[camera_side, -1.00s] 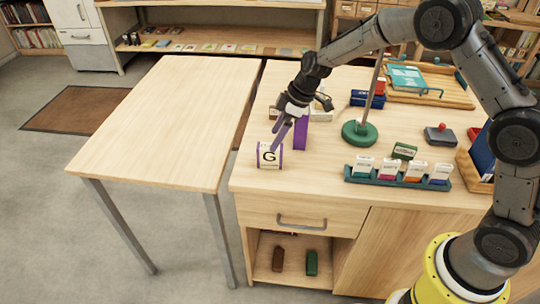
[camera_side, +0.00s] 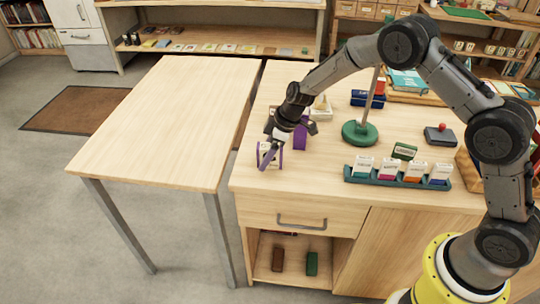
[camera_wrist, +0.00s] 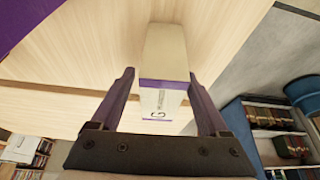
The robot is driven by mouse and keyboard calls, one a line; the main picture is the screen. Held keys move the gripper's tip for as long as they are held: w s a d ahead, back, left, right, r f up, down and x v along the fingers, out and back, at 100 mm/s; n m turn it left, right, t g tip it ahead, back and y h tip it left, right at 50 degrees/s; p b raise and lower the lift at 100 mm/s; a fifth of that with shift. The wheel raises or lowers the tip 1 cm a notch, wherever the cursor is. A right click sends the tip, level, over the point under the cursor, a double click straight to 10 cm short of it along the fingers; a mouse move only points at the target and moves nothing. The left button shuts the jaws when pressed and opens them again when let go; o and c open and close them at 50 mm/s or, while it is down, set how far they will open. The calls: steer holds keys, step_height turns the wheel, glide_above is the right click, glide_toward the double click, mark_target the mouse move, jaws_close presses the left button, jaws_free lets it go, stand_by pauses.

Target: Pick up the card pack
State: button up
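A white card pack (camera_side: 262,155) with purple edges and a letter G stands near the front left corner of the desk. In the side view my gripper (camera_side: 269,158) is down at the pack, and its purple-grey finger partly covers the pack's face. In the wrist view the pack (camera_wrist: 165,62) lies between the two fingers of my gripper (camera_wrist: 160,76). The fingers are apart, with a visible gap on each side of the pack, so my gripper is open. Whether a fingertip touches the pack is hard to tell.
A purple block (camera_side: 300,136) stands just behind and right of the pack. A green lamp base (camera_side: 360,134) is farther right. A green rack (camera_side: 398,180) holds several small card boxes along the front. The side table (camera_side: 165,120) at left is bare.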

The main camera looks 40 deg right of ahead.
jaws_close()
stand_by(0.3)
